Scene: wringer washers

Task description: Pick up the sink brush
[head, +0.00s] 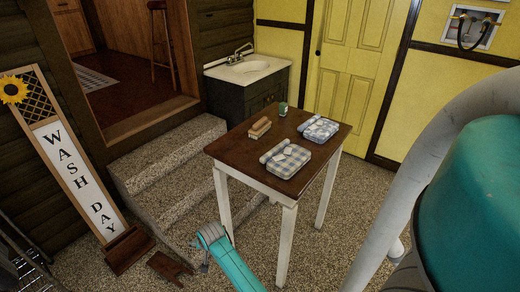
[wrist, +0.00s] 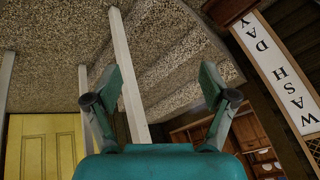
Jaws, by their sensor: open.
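The sink brush appears to be the light wooden block-shaped brush (head: 260,129) lying near the left back edge of the brown table (head: 251,163) in the head view. My teal arm enters at the bottom of the head view, and its end is low, left of the table and below its top. In the wrist view my gripper (wrist: 160,70) is open, its two fingers wide apart with nothing held between them. The brush cannot be made out in the wrist view.
Two blue-checked bundles (head: 285,161) and a small green can (head: 283,109) share the tabletop. White table legs (head: 287,240) stand near my arm. Stone steps (head: 175,160) and a "WASH DAY" sign (head: 75,165) are left. A sink (head: 248,68) stands behind the table.

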